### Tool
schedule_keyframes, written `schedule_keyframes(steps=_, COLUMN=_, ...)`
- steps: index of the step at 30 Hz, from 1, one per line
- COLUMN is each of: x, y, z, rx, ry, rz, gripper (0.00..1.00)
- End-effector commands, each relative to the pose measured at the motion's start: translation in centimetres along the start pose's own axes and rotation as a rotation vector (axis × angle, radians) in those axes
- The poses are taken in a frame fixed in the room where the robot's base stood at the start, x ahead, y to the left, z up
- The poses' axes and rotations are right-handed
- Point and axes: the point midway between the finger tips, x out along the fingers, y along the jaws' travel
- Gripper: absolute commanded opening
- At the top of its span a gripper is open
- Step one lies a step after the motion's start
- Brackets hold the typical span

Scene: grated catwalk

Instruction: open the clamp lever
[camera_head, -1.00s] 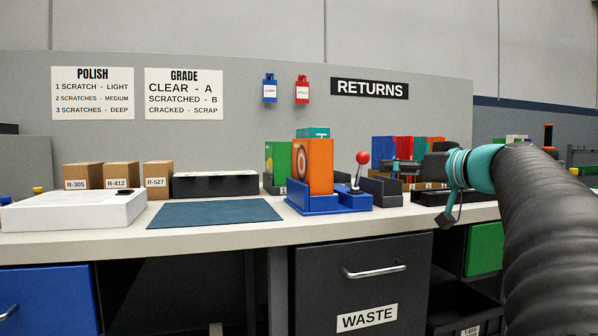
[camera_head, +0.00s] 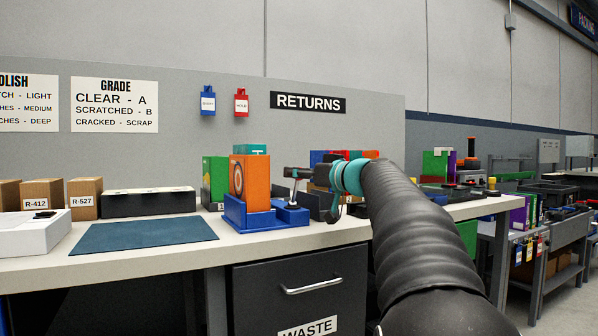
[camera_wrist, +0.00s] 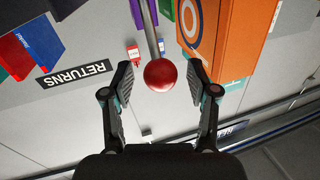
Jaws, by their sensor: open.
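The clamp lever is a grey metal rod (camera_head: 293,192) standing on a blue clamp base (camera_head: 262,217) on the bench. Its red ball knob (camera_wrist: 160,75) shows in the wrist view between my two fingers; in the head view my gripper hides it. An orange box (camera_head: 257,182) with a round target print stands in the clamp, left of the lever. My gripper (camera_wrist: 157,68) is open, with one finger on each side of the knob. Gaps show on both sides, so it does not grip the knob.
A green box (camera_head: 215,183) stands behind the orange box. A dark blue mat (camera_head: 143,235) and a black tray (camera_head: 149,202) lie to the left. A dark WASTE drawer (camera_head: 300,285) is below the bench top. Several coloured cases stand behind my gripper.

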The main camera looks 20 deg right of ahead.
Motion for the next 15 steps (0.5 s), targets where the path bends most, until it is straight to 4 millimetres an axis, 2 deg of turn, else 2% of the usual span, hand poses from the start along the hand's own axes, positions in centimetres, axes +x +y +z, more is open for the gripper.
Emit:
schedule_keyframes(steps=4, x=0.86, y=0.03, z=0.02, rx=0.0, ry=0.0, rz=0.001, gripper=0.59)
schedule_keyframes(steps=13, x=0.99, y=0.01, z=0.03, rx=0.0, ry=0.0, rz=0.001, gripper=0.59)
schedule_keyframes(steps=15, x=0.98, y=0.01, z=0.03, rx=0.0, ry=0.0, rz=0.001, gripper=0.42)
